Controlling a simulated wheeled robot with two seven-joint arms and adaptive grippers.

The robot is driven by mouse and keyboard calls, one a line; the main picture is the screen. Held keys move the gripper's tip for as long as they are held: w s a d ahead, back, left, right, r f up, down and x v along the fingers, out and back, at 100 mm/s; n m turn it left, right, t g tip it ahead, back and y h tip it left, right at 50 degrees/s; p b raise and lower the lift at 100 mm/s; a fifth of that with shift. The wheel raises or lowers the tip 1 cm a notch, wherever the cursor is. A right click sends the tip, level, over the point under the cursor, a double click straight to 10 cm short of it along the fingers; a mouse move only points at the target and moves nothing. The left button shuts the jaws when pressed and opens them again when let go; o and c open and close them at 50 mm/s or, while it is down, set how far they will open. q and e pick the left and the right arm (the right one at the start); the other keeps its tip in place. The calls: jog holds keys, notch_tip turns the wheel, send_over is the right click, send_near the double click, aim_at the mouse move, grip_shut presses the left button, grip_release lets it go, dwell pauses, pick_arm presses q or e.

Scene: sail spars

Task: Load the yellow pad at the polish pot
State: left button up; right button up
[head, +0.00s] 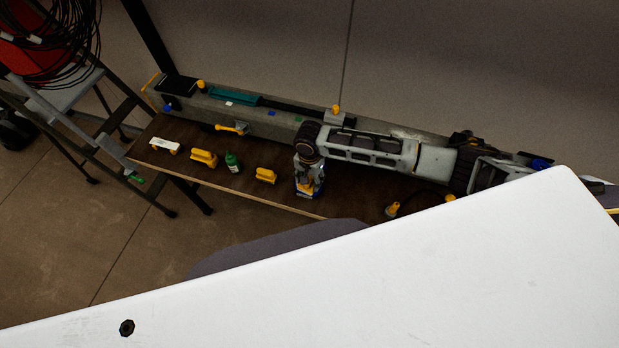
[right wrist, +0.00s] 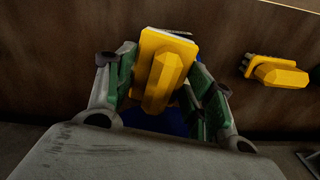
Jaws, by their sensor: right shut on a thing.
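In the right wrist view, a yellow pad block (right wrist: 164,75) with a raised yellow handle sits between the green-sided fingers of my right gripper (right wrist: 166,95), which is shut on it. A pale edge shows behind the block's top. A blue thing (right wrist: 160,122) shows below the block, mostly hidden; I cannot tell for sure that it is the polish pot, or whether the pad touches it. In the head view, my right gripper (head: 308,185) points down at the bench, with blue around its tips. My left gripper is not in view.
The brown bench (head: 220,185) also holds a yellow block (head: 265,176), another yellow block (head: 203,158), a white-topped piece (head: 164,146) and a green bottle (head: 232,162). A long grey spar (head: 280,124) runs behind them. A stepladder (head: 85,135) stands left.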

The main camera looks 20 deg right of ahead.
aim_at(310, 177)
jog(key=shift+s+f, duration=0.1)
jog(key=shift+f, duration=0.55)
dwell(2.6)
jog(key=shift+r, duration=3.55)
